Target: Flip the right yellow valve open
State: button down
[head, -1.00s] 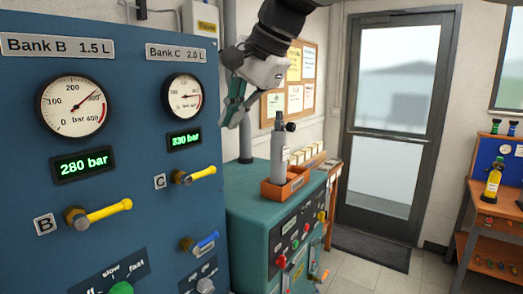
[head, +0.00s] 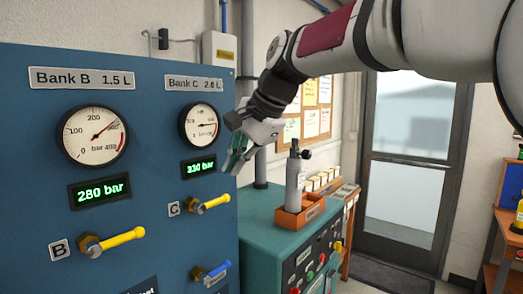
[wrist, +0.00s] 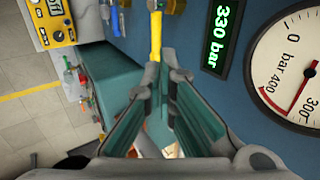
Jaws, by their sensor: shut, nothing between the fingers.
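The right yellow valve, labelled C, has a yellow handle (head: 212,203) that sticks out sideways to the right on the blue panel (head: 150,170), under the 330 bar display. Its handle also shows upright in the wrist view (wrist: 155,35), just beyond my fingertips. My gripper (head: 230,168) is in front of the panel's right edge, above the handle and apart from it in the head view. In the wrist view my gripper (wrist: 167,76) has its fingertips close together with nothing between them. Whether they touch the handle cannot be told.
The left yellow valve B (head: 115,239) is at the lower left and a blue-handled valve (head: 214,272) sits below C. A teal cabinet (head: 262,215) right of the panel carries an orange tray (head: 300,217) with a grey cylinder (head: 294,182). A Bank C gauge (head: 200,125) is above.

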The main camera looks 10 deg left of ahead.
aim_at(223, 199)
jog(key=p+x, duration=0.1)
jog(key=x, duration=0.6)
jog(key=shift+a+f, duration=0.2)
jog(key=shift+f, duration=0.15)
jog(key=shift+w+d+f+m+g+y, duration=0.1)
jog(key=shift+w+f+m+g+y, duration=0.25)
jog(key=shift+g, duration=0.35)
jog(key=shift+w+d+f+g+y+b, duration=0.1)
jog(key=shift+d+f+g+y+b, duration=0.05)
jog(key=shift+f+g+y+b, duration=0.35)
notch_tip(223, 199, down, 6)
jog(key=s+m+g+y+b, duration=0.1)
jog(key=m+g+y+b, duration=0.1)
jog(key=m+g+y, duration=0.3)
jog(key=a+g+y, duration=0.1)
jog(key=g+y, duration=0.1)
jog(key=g, duration=0.1)
jog(key=shift+s+f, duration=0.2)
jog(key=shift+s, duration=0.15)
